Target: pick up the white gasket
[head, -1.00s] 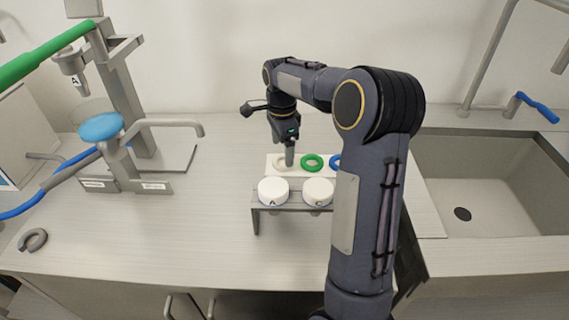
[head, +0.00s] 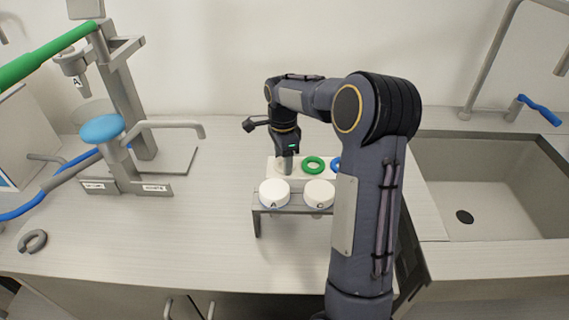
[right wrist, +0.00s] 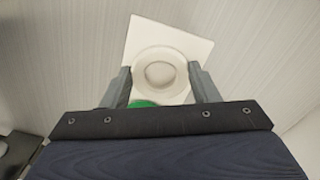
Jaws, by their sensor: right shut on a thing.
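The white gasket (right wrist: 139,76) is a pale ring at the end of the white board (head: 272,172). In the right wrist view it lies between the two fingers of my right gripper (right wrist: 160,76), which is shut on it. In the head view the right gripper (head: 285,165) points down at the board's left end and hides much of the gasket. A green gasket (head: 313,165) and a blue gasket (head: 335,163) lie to the right on the board, the blue one partly hidden by my arm. My left gripper is not in view.
A small grey rack (head: 258,212) with white round caps marked A (head: 273,192) and C (head: 319,191) stands in front of the board. A filling machine (head: 130,100) stands at left, a grey ring (head: 33,240) near the front left. A sink (head: 490,180) is at right.

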